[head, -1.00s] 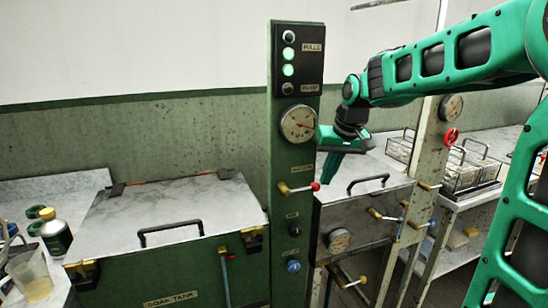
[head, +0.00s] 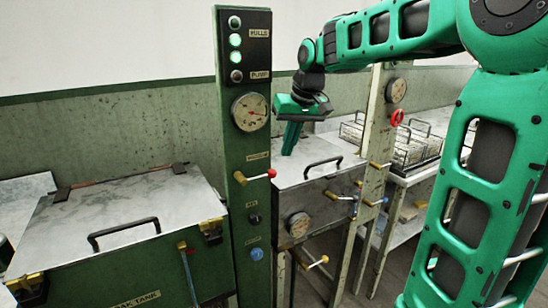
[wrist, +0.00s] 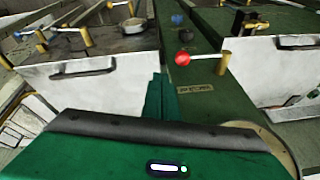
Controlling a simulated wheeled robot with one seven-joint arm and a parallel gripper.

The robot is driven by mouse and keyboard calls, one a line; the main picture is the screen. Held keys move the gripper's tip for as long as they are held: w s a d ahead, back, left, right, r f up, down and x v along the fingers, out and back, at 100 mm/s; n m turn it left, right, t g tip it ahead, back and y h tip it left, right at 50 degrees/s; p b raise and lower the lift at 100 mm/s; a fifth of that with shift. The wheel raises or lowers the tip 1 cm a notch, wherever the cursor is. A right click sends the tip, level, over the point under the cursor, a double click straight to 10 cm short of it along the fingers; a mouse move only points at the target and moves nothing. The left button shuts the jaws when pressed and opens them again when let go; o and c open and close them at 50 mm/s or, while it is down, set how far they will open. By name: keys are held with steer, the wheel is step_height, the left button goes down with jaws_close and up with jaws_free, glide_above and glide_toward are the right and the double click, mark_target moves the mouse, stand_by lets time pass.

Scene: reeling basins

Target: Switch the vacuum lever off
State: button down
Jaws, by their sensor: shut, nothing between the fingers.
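The vacuum lever (head: 256,176) is on the green column (head: 229,140), below the round gauge and the small label. It has a brass pivot and a red ball knob, and it points right, nearly level. In the wrist view its red knob (wrist: 183,59) and brass pivot (wrist: 224,58) show beyond my fingers, near the label plate (wrist: 195,89). My gripper (head: 288,152) is shut and empty, pointing down just right of the column, a little above the knob in the picture. The shut fingers (wrist: 160,95) appear apart from the knob.
A pressure gauge (head: 250,112) and pump buttons (head: 236,76) sit higher on the column. A black knob (head: 254,218) and blue knob (head: 256,254) sit below. The soak tank (head: 120,215) is at left. A second lidded tank (head: 320,185) stands under my gripper. A paler column (head: 376,150) has a red valve.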

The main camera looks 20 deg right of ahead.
steer(key=s+d+r, duration=0.2)
steer(key=d+r, duration=0.1)
steer(key=d, duration=0.4)
steer(key=shift+s+d+r, duration=0.25)
steer(key=shift+d+r, duration=0.15)
steer(key=s+f+m+g, duration=0.1)
steer(key=s+f, duration=0.5)
steer(key=s, duration=0.4)
steer(key=s+a+f+m+g, duration=0.1)
steer(key=s+f+m, duration=0.1)
steer(key=s+f, duration=0.4)
steer(key=s+f+m+g, duration=0.1)
steer(key=s+f, duration=0.5)
steer(key=s, duration=0.8)
steer(key=shift+s+a+f+m+g+h, duration=0.15)
steer(key=shift+s+a+m+g+h, duration=0.15)
steer(key=shift+m+g, duration=0.15)
steer(key=shift+w, duration=0.15)
steer(key=shift+w+f, duration=0.2)
steer(key=shift+w, duration=0.3)
steer(key=c, duration=2.5)
jaws_free()
